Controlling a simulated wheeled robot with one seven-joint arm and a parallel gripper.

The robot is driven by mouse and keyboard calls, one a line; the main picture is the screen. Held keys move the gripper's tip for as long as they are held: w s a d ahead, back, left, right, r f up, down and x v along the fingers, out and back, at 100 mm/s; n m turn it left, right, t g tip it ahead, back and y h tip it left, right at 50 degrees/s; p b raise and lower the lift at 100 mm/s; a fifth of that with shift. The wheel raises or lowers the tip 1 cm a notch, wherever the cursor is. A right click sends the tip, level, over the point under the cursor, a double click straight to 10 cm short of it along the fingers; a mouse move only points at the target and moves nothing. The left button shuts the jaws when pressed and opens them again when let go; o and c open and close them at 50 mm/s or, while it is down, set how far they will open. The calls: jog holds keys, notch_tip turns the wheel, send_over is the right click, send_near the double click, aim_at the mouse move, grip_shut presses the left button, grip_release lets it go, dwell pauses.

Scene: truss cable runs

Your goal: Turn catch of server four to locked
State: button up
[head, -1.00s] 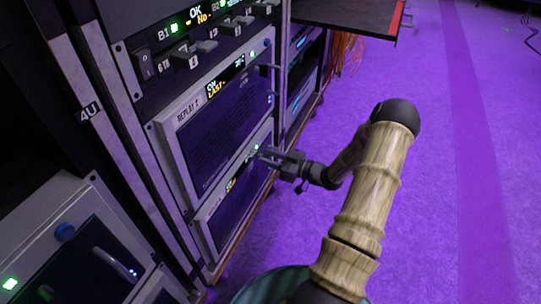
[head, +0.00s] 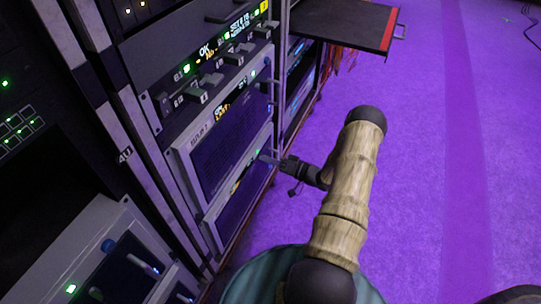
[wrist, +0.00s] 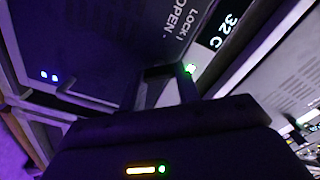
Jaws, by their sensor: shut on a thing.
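My gripper (head: 272,159) is at the upper right corner of the lower grey-framed server (head: 236,212) in the rack. In the wrist view my gripper (wrist: 166,82) has its two dark fingers against the server's front, beside a green light (wrist: 190,68). It is shut on the catch, which is mostly hidden between the fingers. The catch's angle cannot be made out. White "LOCK" and "OPEN" lettering (wrist: 185,30) shows just above the fingers. A "32 C" display (wrist: 226,25) is to its right. I cannot read a server number.
Another grey-framed server (head: 228,145) sits directly above, under a unit with a row of levers (head: 212,80). A dark shelf with a red edge (head: 345,24) juts out at the upper right.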

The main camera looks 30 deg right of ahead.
jog(key=shift+d+f+m+p, duration=0.1)
jog(key=shift+m+p, duration=1.3)
jog(key=shift+m, duration=2.3)
jog(key=o, duration=1)
jog(key=p+v, duration=0.4)
jog(key=v, duration=1.3)
jog(key=shift+s+d+f, duration=0.1)
jog(key=shift+s+d, duration=0.05)
